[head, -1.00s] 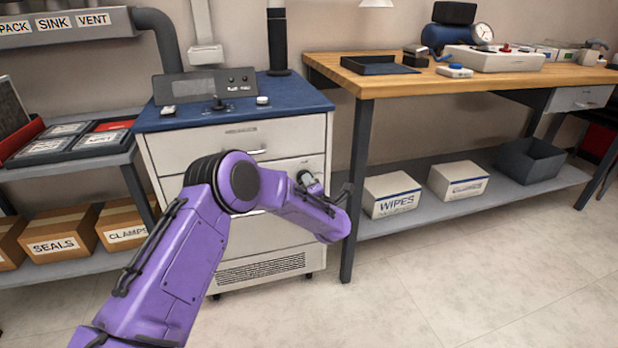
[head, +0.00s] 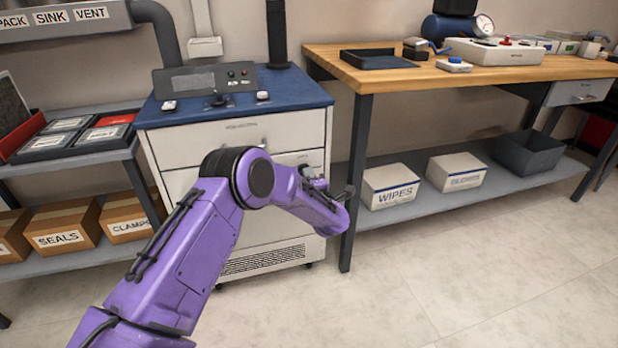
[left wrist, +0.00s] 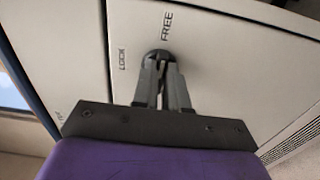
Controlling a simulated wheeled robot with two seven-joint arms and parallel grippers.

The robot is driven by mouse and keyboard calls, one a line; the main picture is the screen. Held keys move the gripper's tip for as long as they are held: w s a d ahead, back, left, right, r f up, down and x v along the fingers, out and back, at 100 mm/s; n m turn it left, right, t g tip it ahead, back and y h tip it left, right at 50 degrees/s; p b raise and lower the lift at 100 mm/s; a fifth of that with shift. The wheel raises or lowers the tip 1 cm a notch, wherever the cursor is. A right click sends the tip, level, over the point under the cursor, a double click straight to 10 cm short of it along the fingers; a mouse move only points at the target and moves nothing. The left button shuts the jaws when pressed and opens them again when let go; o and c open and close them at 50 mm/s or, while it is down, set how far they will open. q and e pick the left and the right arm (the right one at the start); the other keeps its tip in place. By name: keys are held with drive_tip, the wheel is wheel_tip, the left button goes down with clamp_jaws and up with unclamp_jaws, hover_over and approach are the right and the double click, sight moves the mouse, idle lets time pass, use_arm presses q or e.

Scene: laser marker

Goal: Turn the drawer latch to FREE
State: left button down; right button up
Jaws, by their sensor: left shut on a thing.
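The drawer latch (left wrist: 158,57) is a small dark round knob on the pale cabinet front in the left wrist view. The word LOCK (left wrist: 122,59) stands to its left and FREE (left wrist: 166,26) above it. My left gripper (left wrist: 160,73) is shut on the latch, its two grey fingers close together at the knob. The fingers hide part of the knob, so I cannot tell which word it points to. In the head view my purple left arm reaches across the front of the cabinet (head: 230,135) and covers the latch. My right gripper is not in view.
The cabinet's blue top (head: 300,92) carries a grey control panel (head: 205,83). A wooden workbench (head: 400,78) stands to the right, with a WIPES box (head: 391,187) on its lower shelf. A rack with boxes (head: 65,222) stands left. The floor at front right is clear.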

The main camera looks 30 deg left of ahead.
use_arm(q)
drive_tip(key=c, duration=1.2)
unclamp_jaws()
drive_tip(key=shift+o, duration=0.2)
drive_tip(key=p+v, duration=0.2)
drive_tip(key=v, duration=0.8)
drive_tip(key=shift+s+d, duration=0.15)
drive_tip(key=shift+s, duration=0.1)
